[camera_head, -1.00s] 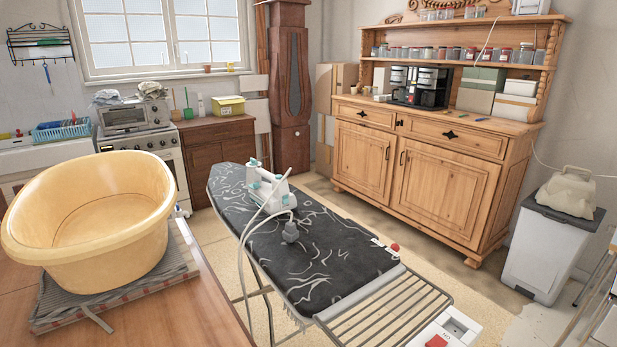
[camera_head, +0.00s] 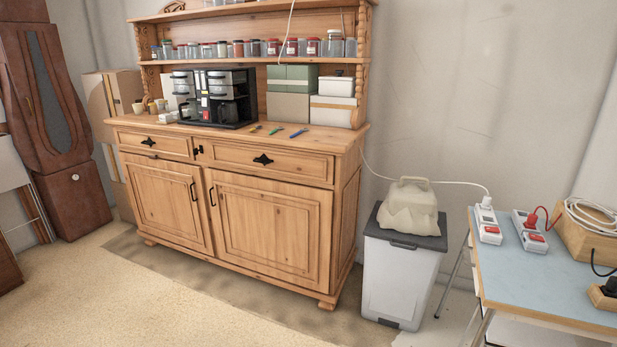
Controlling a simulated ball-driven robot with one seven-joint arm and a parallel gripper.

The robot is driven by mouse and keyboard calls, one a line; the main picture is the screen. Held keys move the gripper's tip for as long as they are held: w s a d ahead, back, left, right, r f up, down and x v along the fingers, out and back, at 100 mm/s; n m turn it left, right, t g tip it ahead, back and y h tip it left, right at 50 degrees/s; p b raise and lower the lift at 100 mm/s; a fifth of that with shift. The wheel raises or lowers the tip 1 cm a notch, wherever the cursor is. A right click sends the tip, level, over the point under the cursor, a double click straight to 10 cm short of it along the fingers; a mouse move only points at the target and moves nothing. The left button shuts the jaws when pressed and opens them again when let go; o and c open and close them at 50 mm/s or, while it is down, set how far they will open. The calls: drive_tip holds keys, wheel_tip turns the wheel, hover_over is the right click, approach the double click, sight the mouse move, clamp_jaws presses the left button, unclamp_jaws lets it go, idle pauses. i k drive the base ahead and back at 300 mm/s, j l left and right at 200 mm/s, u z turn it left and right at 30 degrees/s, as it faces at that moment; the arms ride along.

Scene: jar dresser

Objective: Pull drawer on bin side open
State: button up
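The wooden dresser (camera_head: 228,190) stands against the wall left of centre in the head view. Its wide right drawer (camera_head: 290,165), on the side of the bin, is closed flush and has a dark metal pull (camera_head: 263,160) at its middle. The narrower left drawer (camera_head: 172,147) is also closed, with its own dark pull (camera_head: 149,142). The white bin (camera_head: 397,277) with a dark lid stands on the floor just right of the dresser, a pale lumpy container (camera_head: 409,209) on top. My gripper is not in view.
A coffee machine (camera_head: 214,97), boxes (camera_head: 292,92) and small tools (camera_head: 276,130) are on the dresser top. A blue-topped table (camera_head: 545,280) with power strips (camera_head: 488,224) stands at the right. The floor (camera_head: 150,290) before the dresser is clear.

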sight(307, 166)
drive_tip(key=i+u, duration=0.1)
drive_tip(key=i, duration=0.45)
drive_tip(key=i+l+u, duration=0.15)
drive_tip(key=i, duration=0.4)
drive_tip(key=i+u, duration=0.1)
drive_tip(key=i, duration=0.45)
